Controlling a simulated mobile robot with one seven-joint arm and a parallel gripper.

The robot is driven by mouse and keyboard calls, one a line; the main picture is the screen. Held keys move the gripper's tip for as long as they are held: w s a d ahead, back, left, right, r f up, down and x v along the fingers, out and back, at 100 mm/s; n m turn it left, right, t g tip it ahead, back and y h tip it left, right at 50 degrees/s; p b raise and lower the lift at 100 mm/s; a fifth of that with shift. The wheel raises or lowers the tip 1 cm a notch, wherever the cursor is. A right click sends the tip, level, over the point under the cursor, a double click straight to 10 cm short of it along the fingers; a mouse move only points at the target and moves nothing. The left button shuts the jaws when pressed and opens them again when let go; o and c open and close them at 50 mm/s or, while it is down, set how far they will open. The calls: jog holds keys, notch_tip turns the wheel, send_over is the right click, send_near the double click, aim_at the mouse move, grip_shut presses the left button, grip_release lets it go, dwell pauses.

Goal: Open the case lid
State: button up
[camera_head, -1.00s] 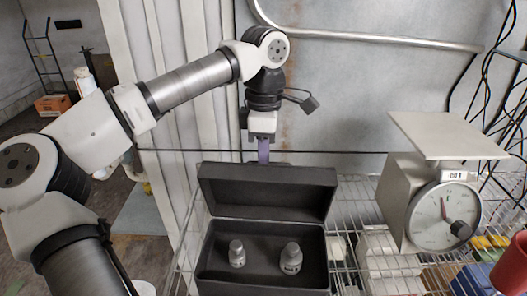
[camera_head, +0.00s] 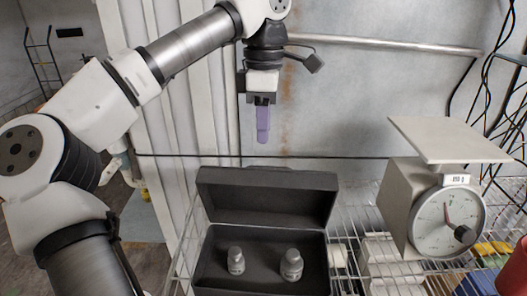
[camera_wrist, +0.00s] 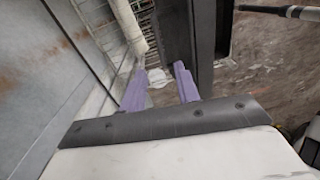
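The dark grey case (camera_head: 262,262) stands on a wire rack with its lid (camera_head: 265,197) raised upright at the back. Two grey weights with knobs sit inside it, a smaller one (camera_head: 236,261) on the left and a larger one (camera_head: 291,265) on the right. My gripper (camera_head: 262,138) hangs above and behind the lid, fingers down and clear of it. In the wrist view its two purple fingers (camera_wrist: 160,85) stand apart with nothing between them. A dark upright slab, probably part of the case, shows beyond the right finger.
A scale (camera_head: 425,205) with a dial and flat top plate stands right of the case. White boxes (camera_head: 385,262) lie on the wire rack below it. A metal wall with a horizontal pipe (camera_head: 400,45) is behind. Cables hang at the far right.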

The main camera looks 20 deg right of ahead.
notch_tip(320, 180, up, 6)
jog(key=p, duration=0.1)
jog(key=shift+w+p, duration=0.15)
jog(key=shift+p, duration=0.25)
